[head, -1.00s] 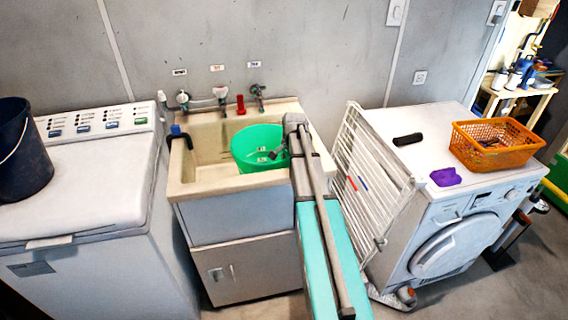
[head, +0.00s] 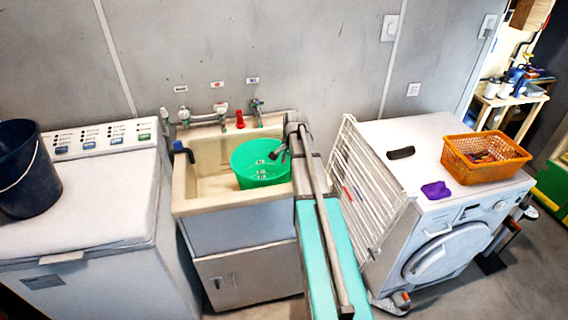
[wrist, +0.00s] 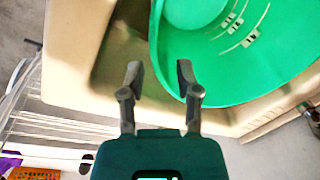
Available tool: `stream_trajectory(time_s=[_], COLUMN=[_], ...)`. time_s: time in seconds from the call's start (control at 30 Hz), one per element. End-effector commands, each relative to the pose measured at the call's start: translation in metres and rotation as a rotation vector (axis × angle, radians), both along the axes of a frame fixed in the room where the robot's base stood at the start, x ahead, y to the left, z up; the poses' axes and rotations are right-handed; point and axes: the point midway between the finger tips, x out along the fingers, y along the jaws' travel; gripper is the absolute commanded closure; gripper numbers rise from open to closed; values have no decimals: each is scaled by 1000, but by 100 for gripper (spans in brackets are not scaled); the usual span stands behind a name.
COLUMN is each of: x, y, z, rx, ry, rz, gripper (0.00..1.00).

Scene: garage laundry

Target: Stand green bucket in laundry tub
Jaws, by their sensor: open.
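The green bucket (head: 250,172) is inside the beige laundry tub (head: 190,205), at its right side. Its open top faces up and white measuring marks show on its inner wall. Its base is hidden, so I cannot tell how it rests on the tub floor. My gripper (head: 281,152) is at the bucket's right rim in the head view. The tub's rim (wrist: 70,55) shows at left.
Taps (head: 220,108) stand behind the tub. A white drying rack (head: 365,190) leans between tub and dryer (head: 440,215). The dryer carries an orange basket (head: 485,165), a purple cloth (head: 436,190) and a black object (head: 401,153). A dark bucket (head: 25,170) stands on the left washer (head: 90,205).

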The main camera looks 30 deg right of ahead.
Motion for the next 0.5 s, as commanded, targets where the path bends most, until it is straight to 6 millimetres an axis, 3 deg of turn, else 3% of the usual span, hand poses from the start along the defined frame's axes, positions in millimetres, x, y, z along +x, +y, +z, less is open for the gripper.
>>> stream_trajectory(time_s=[0.2, 0.5], x=[-3, -4], y=[-1, -1], z=[20, 30], rx=[0, 0], ry=[0, 0], rz=[0, 0], gripper=[57, 57])
